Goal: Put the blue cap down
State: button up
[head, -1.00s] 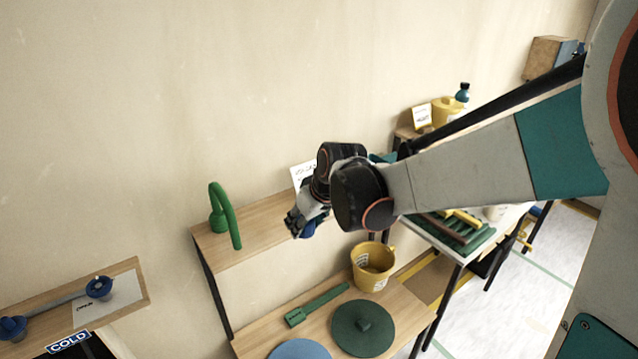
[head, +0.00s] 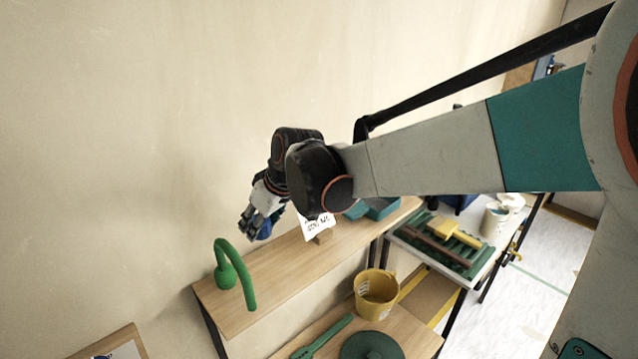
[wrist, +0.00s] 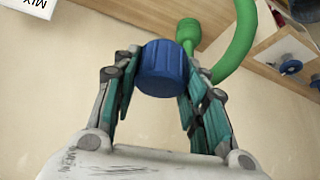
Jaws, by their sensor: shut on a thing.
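The blue cap (wrist: 164,68) is ribbed and sits between the fingers of my gripper (wrist: 160,80) in the wrist view. My gripper is shut on it. In the head view my gripper (head: 255,226) is above the upper wooden shelf (head: 290,262), and a bit of the blue cap (head: 265,229) shows beside the fingers. In that view the cap appears apart from the shelf, but its exact height cannot be told.
A green curved tube with a bulb (head: 228,272) stands at the shelf's left end. A white sign (head: 317,226) and a teal tray (head: 376,208) are at the right. The shelf's middle is bare. A yellow bucket (head: 376,293) stands below, near a green disc (head: 371,346).

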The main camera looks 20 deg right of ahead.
notch_tip(320, 180, down, 18)
jog(key=shift+b, duration=1.1)
jog(key=shift+f, duration=0.1)
jog(key=o, duration=1.2)
